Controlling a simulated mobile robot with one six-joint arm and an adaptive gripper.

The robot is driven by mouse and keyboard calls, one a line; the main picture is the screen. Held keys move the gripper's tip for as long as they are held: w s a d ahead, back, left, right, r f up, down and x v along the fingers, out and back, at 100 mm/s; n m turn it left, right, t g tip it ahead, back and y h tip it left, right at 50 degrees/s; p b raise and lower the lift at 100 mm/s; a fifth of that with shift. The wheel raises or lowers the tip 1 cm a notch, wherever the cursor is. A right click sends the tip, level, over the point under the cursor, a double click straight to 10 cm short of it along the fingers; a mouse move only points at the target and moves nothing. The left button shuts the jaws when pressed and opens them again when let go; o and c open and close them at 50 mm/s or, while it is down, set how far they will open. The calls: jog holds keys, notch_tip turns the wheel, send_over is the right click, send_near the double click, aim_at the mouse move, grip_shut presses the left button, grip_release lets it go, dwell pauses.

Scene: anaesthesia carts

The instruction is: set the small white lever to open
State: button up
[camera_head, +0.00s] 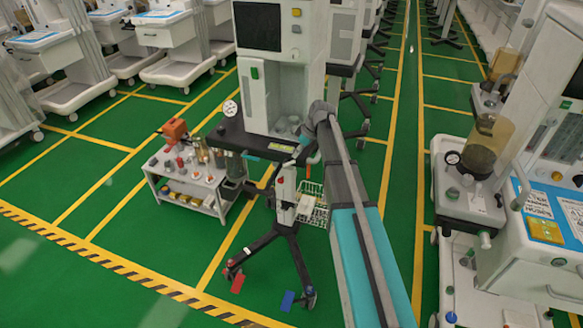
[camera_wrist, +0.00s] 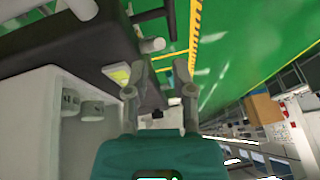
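In the wrist view my gripper (camera_wrist: 164,64) is open, with its two dark fingers apart and no object held between the tips. A small white stub (camera_wrist: 152,45) sticks out from the dark edge of the cart, just beyond the left fingertip. It may be the small white lever, but I cannot tell its setting. A yellow-green label (camera_wrist: 118,72) is left of the left finger. In the head view the anaesthesia cart (camera_head: 283,95) stands upright at the centre. My arm reaches to the right end of its black shelf (camera_head: 235,135), where my fingers are too small to make out.
A low white trolley (camera_head: 190,185) with several small items stands left of the cart. A wire basket (camera_head: 314,208) hangs low by the cart's pole. More carts (camera_head: 540,190) stand at the right. The green floor (camera_head: 100,215) at the left front is clear.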

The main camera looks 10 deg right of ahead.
aim_at(291, 162)
jog(key=shift+b+x, duration=2.45)
jog(key=shift+x, duration=0.6)
jog(key=shift+c, duration=0.3)
grip_shut()
